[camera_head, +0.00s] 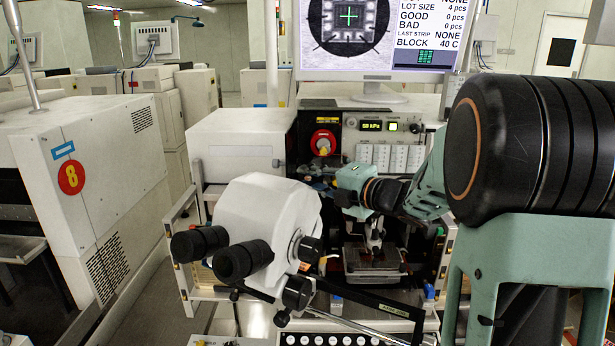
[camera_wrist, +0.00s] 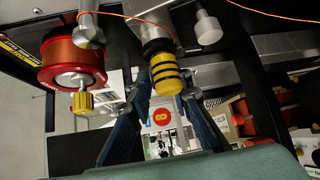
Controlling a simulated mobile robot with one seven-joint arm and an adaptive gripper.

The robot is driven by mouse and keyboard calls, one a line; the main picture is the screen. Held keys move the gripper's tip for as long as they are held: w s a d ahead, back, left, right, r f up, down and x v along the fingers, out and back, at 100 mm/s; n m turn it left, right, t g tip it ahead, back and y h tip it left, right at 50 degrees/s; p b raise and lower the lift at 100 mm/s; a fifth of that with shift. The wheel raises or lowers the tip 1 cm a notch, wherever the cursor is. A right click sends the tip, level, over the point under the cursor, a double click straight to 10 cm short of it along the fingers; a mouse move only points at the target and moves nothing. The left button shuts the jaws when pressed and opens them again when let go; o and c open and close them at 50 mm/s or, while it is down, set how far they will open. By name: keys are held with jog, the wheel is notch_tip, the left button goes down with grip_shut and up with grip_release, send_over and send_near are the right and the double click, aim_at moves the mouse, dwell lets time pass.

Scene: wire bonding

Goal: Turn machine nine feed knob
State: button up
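In the wrist view a yellow knob with black bands (camera_wrist: 165,72) hangs from a metal fitting at the top middle. I take it for the feed knob. The two dark blue fingers of my gripper (camera_wrist: 166,88) reach up on either side of it, parted by about its width. I cannot tell whether they touch it. In the head view my gripper (camera_head: 318,175) points left, in front of the machine's dark panel. The knob is not clear there. No number nine shows on this machine.
A red spool (camera_wrist: 72,62) with a small yellow knob is left of my gripper, and also shows in the head view (camera_head: 323,142). An orange wire crosses above. The white microscope head (camera_head: 265,225) stands close in front. Machine eight (camera_head: 95,150) is at the left.

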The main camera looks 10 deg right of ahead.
jog(key=shift+w+a, duration=0.25)
jog(key=shift+w, duration=0.1)
jog(key=shift+c, duration=0.5)
grip_shut()
jog(key=shift+f+b, duration=0.15)
jog(key=shift+b, duration=0.15)
jog(key=shift+f+m+b, duration=0.2)
jog(key=shift+m+b, duration=0.2)
jog(key=shift+b, duration=0.7)
jog(key=m+t+y+b, duration=0.1)
jog(key=m+t+b, duration=0.1)
jog(key=b, duration=0.4)
jog(key=shift+r+m+t+y+b, duration=0.2)
jog(key=shift+m+t+y+b, duration=0.1)
jog(key=shift+b, duration=0.8)
jog(key=shift+r, duration=0.15)
